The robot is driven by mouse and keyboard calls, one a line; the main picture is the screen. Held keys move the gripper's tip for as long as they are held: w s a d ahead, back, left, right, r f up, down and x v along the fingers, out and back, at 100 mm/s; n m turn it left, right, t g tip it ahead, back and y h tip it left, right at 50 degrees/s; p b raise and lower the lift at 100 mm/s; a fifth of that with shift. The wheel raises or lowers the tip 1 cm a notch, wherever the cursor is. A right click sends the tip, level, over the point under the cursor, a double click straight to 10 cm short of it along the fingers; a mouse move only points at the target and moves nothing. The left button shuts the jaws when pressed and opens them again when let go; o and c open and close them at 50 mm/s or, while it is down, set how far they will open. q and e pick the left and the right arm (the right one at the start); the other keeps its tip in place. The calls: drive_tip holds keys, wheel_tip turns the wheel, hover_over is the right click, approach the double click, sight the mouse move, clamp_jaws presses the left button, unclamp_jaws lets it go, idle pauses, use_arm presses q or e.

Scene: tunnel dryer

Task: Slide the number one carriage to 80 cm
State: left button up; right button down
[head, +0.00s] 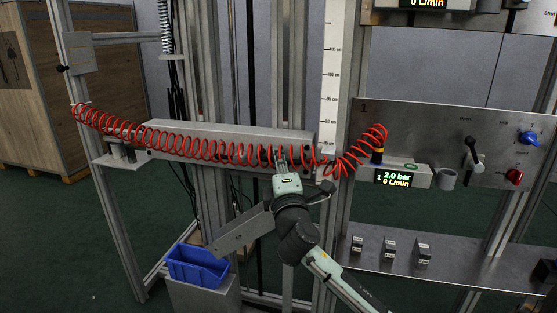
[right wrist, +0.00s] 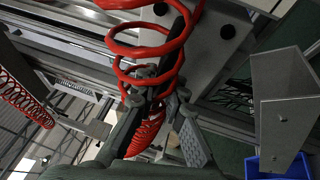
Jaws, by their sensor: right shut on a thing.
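The number one carriage appears to be the long grey horizontal beam (head: 225,134) on the upright profiles, left of the panel marked 1 (head: 430,118). A red coiled hose (head: 165,141) runs along its front to the panel. The white vertical scale (head: 334,75) stands at its right end; its figures are too small to read surely. My right gripper (head: 281,158) is at the beam's front, right of its middle, among the coils. In the right wrist view its fingers (right wrist: 155,85) are shut around a dark bar (right wrist: 178,40), partly hidden by red loops. My left gripper is not in view.
A blue bin (head: 197,265) stands low at left. The panel carries a black lever (head: 471,153), a blue knob (head: 528,138), a red knob (head: 514,176) and a 2.0 bar display (head: 394,178). A shelf (head: 440,268) with small blocks is below it. A wooden crate (head: 60,90) stands behind.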

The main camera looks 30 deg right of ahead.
drive_tip(key=shift+a+f, duration=0.1)
drive_tip(key=shift+f, duration=0.45)
drive_tip(key=c, duration=1.6)
unclamp_jaws()
drive_tip(key=shift+r, duration=0.2)
drive_tip(key=shift+s, duration=0.15)
drive_tip(key=v, duration=1.1)
drive_tip(key=shift+s+a, duration=0.15)
drive_tip(key=shift+s, duration=0.2)
